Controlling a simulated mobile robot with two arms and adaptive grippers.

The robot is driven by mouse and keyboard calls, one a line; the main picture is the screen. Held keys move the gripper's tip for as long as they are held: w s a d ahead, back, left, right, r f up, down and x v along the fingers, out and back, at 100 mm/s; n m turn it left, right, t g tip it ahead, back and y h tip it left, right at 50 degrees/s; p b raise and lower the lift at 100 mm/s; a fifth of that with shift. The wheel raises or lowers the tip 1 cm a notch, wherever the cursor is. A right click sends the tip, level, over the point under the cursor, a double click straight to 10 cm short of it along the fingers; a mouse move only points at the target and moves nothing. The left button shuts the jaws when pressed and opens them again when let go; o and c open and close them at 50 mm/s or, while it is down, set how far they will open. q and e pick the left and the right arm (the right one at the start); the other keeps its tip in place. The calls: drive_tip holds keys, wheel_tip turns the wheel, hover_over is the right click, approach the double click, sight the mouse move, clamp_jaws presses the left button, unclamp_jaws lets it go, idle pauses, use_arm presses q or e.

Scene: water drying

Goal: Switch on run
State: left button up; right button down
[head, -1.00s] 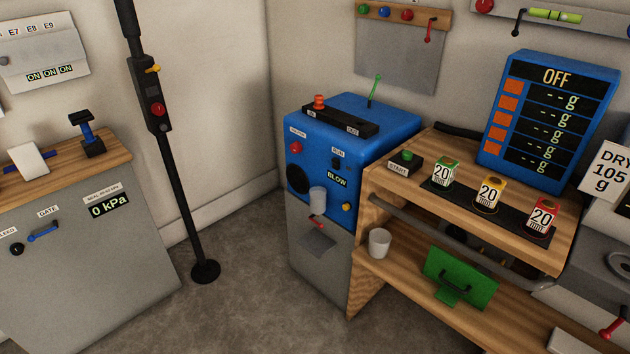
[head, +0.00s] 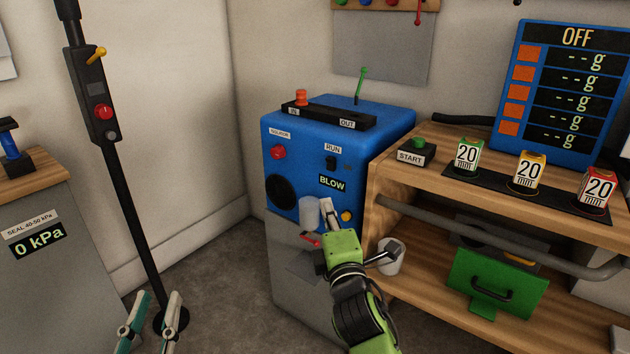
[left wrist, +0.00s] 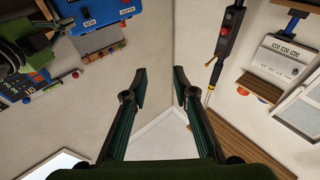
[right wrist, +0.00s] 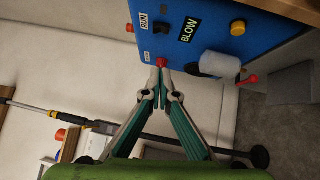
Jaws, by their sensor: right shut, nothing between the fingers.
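The blue machine (head: 300,190) stands in the corner and has a small black switch (head: 331,163) under a RUN label (head: 333,148). The switch and label also show at the top of the right wrist view (right wrist: 158,28). A BLOW display (head: 332,183) sits below the switch. My right gripper (head: 328,207) is shut and empty in front of the machine, below the display and near the clear cup. In the right wrist view its tips (right wrist: 161,68) line up with a red knob (right wrist: 161,62); contact cannot be told. My left gripper (head: 157,296) is open and empty at lower left.
A black pole (head: 130,190) with a control box stands left of the machine.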

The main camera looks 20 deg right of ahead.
use_arm(q)
drive_tip(key=shift+s+a+r, duration=0.1)
drive_tip(key=shift+r, duration=0.35)
use_arm(e)
drive_tip(key=shift+s+r, duration=0.1)
drive_tip(key=shift+r, duration=0.3)
